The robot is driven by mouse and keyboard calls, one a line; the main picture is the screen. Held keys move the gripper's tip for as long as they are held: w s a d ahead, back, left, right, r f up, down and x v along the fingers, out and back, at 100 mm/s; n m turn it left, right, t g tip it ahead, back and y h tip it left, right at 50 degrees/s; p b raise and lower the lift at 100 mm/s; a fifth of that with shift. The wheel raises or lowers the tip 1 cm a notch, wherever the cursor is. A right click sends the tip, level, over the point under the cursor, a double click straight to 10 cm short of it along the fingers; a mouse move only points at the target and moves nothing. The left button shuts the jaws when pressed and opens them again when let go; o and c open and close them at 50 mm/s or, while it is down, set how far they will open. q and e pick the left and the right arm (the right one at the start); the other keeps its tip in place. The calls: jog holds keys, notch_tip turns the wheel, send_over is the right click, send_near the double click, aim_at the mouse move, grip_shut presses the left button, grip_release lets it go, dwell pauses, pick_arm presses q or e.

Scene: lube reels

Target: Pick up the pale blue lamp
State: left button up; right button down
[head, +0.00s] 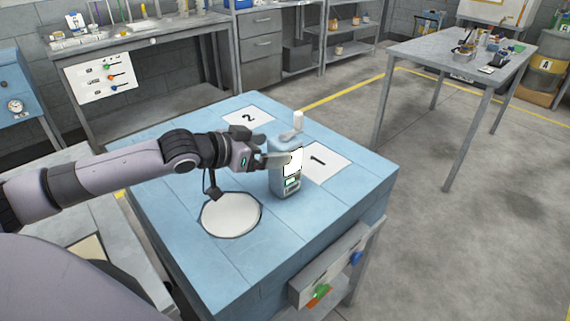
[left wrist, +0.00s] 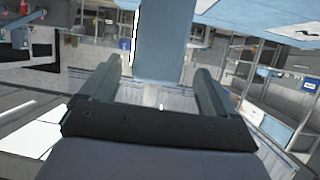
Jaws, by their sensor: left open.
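The pale blue lamp (head: 287,177) stands upright on the blue-topped table, with a lit white panel on its front. My left gripper (head: 275,158) reaches it from the left at upper-body height. One finger shows in front of the lamp; the far finger is partly hidden. In the left wrist view, the lamp's pale blue body (left wrist: 160,45) stands between the two spread fingers of my left gripper (left wrist: 158,85), with gaps at the sides. The gripper is open. My right gripper is not in view.
The blue table (head: 345,190) holds a round white plate (head: 231,214), a card marked 2 (head: 248,118) and a card marked 1 (head: 327,160). A grey table (head: 425,57) with small items stands at right.

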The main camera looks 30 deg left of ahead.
pick_arm(q)
jog(key=shift+p+x, duration=0.3)
jog(key=shift+x, duration=2.25)
jog(key=shift+s+d+f, duration=0.1)
jog(key=shift+s+f, duration=0.05)
jog(key=c, duration=1.3)
jog(key=shift+c, duration=0.2)
